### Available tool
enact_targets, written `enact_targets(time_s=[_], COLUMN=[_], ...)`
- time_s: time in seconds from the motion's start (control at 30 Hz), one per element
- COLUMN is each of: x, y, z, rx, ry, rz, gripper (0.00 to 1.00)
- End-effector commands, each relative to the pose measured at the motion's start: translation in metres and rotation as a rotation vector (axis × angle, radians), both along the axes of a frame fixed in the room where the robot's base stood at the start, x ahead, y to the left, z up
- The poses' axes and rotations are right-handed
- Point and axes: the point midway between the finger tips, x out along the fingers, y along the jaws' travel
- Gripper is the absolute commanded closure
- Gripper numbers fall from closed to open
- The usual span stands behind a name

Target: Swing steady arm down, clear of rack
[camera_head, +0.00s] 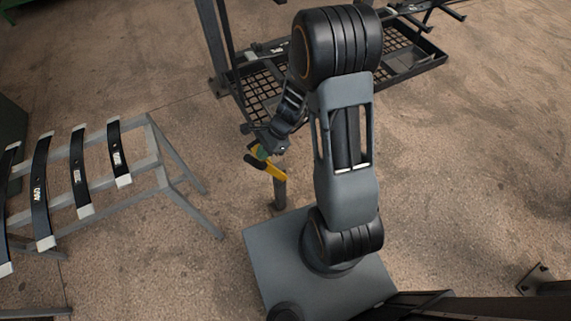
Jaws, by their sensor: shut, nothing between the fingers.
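My gripper (262,152) hangs at the end of my bent arm, left of the arm's upright link. It is small in view and looks shut and empty. A yellow bar (271,171) with a green patch shows right at its tip. I cannot tell whether this bar is a finger or a separate part. A short dark post (280,193) stands just below it. The black rack (217,52) with mesh trays stands behind my arm, which hides part of it. I cannot clearly pick out the steady arm.
A grey sloped stand (180,198) at left carries several dark curved leaf springs (81,172) with pale ends. More dark bars (420,22) stick out at the top right. A dark bracket (537,278) is at lower right. The brown floor at right is mostly clear.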

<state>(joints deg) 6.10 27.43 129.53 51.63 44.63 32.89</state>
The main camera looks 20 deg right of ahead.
Motion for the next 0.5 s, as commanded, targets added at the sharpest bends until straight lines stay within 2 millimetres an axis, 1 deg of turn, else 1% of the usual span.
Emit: enact_targets(time_s=[0.5], x=[-0.003], y=[0.021], z=[0.000], rx=[0.001], ry=[0.001], rz=[0.003], gripper=[1.00])
